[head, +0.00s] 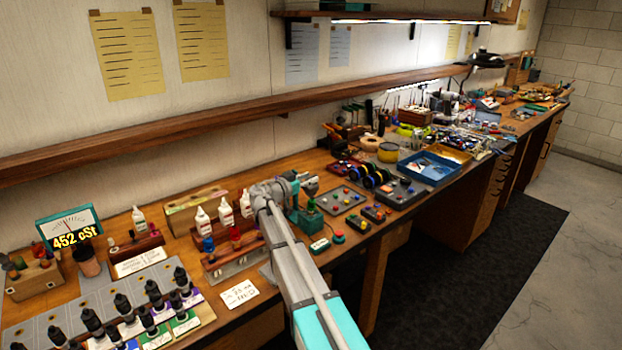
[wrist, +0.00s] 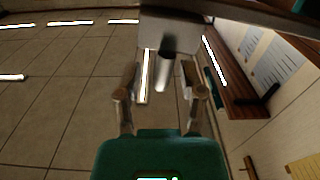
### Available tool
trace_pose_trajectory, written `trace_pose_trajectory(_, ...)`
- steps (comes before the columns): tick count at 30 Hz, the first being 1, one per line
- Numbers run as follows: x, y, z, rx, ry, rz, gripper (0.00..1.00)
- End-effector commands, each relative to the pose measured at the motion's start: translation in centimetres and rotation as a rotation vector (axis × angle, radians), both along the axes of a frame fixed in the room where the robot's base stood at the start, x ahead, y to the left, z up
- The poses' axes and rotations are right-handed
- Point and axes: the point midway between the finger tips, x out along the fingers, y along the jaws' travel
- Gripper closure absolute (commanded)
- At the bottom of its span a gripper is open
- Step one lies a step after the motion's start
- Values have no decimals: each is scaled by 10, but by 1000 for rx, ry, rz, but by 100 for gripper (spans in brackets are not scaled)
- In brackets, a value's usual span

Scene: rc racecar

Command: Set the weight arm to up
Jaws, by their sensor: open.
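My gripper (wrist: 160,80) is open in the wrist view, with its two fingers apart. A grey block (wrist: 168,36) with a short metallic cylinder (wrist: 166,70) shows ahead of it; the cylinder lies between the fingers in the picture, and I cannot tell whether it touches them. In the head view my arm reaches over the bench to a small green device (head: 306,217). My wrist hides part of that device. I cannot make out the weight arm surely in either view, nor its position.
White bottles (head: 203,222) on a rack stand left of my arm. Right of the device are a grey button panel (head: 342,200) and a blue tray (head: 428,168). A wooden shelf (head: 150,130) runs above the bench.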

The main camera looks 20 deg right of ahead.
Motion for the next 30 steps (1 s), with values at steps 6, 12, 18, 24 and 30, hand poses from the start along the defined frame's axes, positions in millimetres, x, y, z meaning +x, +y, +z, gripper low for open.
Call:
trace_pose_trajectory(6, 4, -11, 0, 0, 0, 0, 49)
trace_pose_trajectory(12, 4, -11, 0, 0, 0, 0, 49)
trace_pose_trajectory(18, 4, -11, 0, 0, 0, 0, 71)
trace_pose_trajectory(24, 4, -11, 0, 0, 0, 0, 100)
trace_pose_trajectory(30, 4, -11, 0, 0, 0, 0, 100)
